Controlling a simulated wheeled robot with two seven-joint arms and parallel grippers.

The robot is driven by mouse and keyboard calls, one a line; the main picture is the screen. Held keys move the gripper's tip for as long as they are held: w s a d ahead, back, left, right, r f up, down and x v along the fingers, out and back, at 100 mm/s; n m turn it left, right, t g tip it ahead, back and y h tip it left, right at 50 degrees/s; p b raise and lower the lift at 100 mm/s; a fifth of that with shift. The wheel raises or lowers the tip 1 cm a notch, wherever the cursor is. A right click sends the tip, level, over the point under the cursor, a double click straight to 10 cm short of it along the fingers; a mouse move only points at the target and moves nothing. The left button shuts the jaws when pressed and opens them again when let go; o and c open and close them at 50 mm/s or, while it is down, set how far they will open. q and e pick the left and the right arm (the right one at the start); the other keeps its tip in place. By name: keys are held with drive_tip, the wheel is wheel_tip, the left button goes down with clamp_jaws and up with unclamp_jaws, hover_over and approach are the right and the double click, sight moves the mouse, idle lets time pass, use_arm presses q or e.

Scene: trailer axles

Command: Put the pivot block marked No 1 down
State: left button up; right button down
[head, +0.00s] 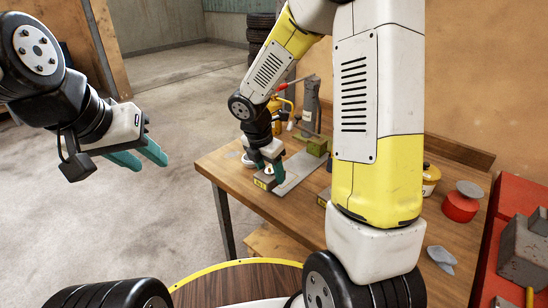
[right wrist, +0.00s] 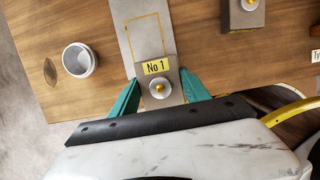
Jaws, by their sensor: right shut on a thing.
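The pivot block marked No 1 (right wrist: 172,98) is a grey block with a yellow label and a round pale washer with a brass centre. My right gripper (right wrist: 160,96) is shut on it, one teal finger on each side. In the head view the right gripper (head: 267,173) holds the block (head: 262,184) by the table's front left edge. The block is at the near end of a grey plate (right wrist: 124,18) with a yellow outlined rectangle. I cannot tell whether it touches the plate or table. My left gripper (head: 138,160) is open and empty over the floor.
A grey press (head: 310,105) stands behind. A red container (head: 460,206) is at the right.

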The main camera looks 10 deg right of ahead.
drive_tip(key=w+d, duration=0.1)
drive_tip(key=w, duration=0.1)
drive_tip(key=w+d, duration=0.1)
drive_tip(key=d, duration=0.1)
drive_tip(key=w+d, duration=0.1)
drive_tip(key=w, duration=0.1)
drive_tip(key=shift+w+d+f, duration=0.35)
drive_tip(key=shift+x, duration=1.8)
drive_tip(key=shift+f, duration=0.1)
drive_tip(key=c, duration=0.5)
unclamp_jaws()
drive_tip(key=v, duration=1.2)
drive_tip(key=shift+s+r+m+t+y, duration=0.75)
drive_tip(key=shift+s+r+m, duration=1.4)
drive_tip(key=shift+s+m, duration=1.85)
drive_tip(key=shift+s+r+m+t+y, duration=0.75)
drive_tip(key=shift+s+r+m, duration=1.4)
drive_tip(key=shift+s+m, duration=1.8)
drive_tip(key=shift+s+r+m+t+y, duration=0.75)
drive_tip(key=shift+s+r+m, duration=1.4)
drive_tip(key=shift+s+m, duration=1.8)
